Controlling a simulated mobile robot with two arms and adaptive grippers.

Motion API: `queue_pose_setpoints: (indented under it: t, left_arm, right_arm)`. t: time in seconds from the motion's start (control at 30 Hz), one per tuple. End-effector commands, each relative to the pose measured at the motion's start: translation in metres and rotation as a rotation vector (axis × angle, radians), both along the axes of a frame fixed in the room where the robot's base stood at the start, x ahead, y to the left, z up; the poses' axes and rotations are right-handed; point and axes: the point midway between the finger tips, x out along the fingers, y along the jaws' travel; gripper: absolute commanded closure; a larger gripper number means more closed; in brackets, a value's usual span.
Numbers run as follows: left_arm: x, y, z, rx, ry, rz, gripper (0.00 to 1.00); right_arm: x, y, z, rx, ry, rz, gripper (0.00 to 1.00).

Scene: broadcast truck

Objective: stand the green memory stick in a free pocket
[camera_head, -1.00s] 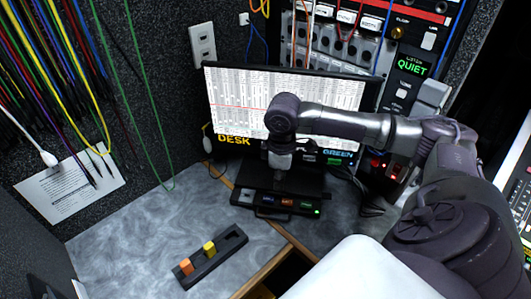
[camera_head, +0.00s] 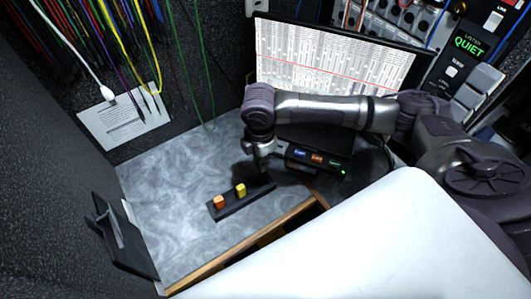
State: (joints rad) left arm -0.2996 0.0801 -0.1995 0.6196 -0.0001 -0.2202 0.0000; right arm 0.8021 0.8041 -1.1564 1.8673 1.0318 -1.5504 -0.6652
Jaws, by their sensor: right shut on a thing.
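A black pocket holder (camera_head: 256,191) lies on the grey desk. An orange stick (camera_head: 219,202) stands in its near left part, and a yellow stick (camera_head: 240,190) stands beside it. The far right part shows no stick, but my gripper partly covers it. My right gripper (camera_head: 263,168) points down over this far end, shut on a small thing. The green memory stick cannot be made out; the thing between the fingers is hidden by the gripper and too small to tell by sight. My left gripper is not in view.
A black reader (camera_head: 318,162) with blue, orange and green labels sits right of the gripper, below the monitor (camera_head: 330,65). The desk's wooden edge (camera_head: 240,250) runs in front. A black bracket-like object (camera_head: 118,238) stands at left. The desk (camera_head: 165,195) left of the holder is clear.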

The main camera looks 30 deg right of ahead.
Motion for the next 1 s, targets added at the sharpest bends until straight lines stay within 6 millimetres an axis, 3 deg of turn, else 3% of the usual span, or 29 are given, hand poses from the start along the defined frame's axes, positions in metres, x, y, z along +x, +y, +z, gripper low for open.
queue_pose_setpoints:
  t: [0.4, 0.8, 1.0]
  left_arm:
    - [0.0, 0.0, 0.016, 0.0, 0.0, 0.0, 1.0]
    - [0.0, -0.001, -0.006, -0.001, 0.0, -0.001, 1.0]
    - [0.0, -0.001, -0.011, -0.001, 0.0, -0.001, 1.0]
  right_arm:
    - [0.0, 0.0, 0.002, 0.001, 0.001, -0.003, 1.0]
    - [0.0, 0.0, -0.042, 0.0, 0.002, -0.004, 1.0]
    - [0.0, 0.0, -0.055, 0.001, 0.0, -0.002, 1.0]
